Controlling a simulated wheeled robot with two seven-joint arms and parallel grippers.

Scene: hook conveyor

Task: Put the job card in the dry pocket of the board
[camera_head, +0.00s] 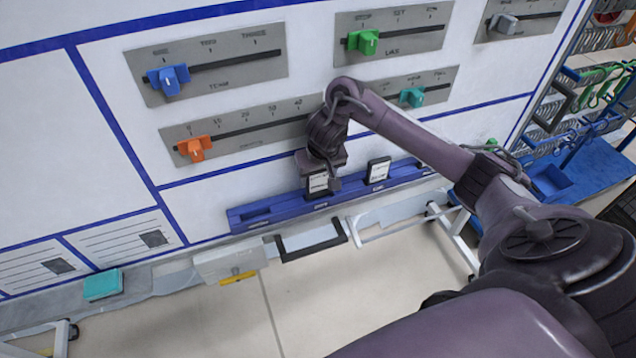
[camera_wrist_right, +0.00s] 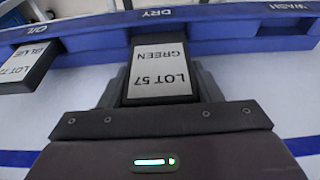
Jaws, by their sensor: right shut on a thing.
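The job card, with a white face reading LOT 57 GREEN, shows in the right wrist view (camera_wrist_right: 160,72) and in the head view (camera_head: 317,183). My right gripper (camera_head: 322,176) is shut on it, with a finger on each side. The blue pocket rail (camera_head: 278,213) runs along the bottom of the board (camera_head: 235,180). The card's lower end is at the middle pocket, marked DRY, and lined up with it. How deep it sits in the pocket is hidden. My left gripper is not in view.
A second card, LOT 72 BLUE (camera_wrist_right: 22,68), stands in the OIL pocket beside the DRY one. The WASH pocket (camera_head: 256,216) is empty. Coloured sliders, such as an orange one (camera_head: 196,148), stick out of the board above. A grey box (camera_head: 230,262) sits below the rail.

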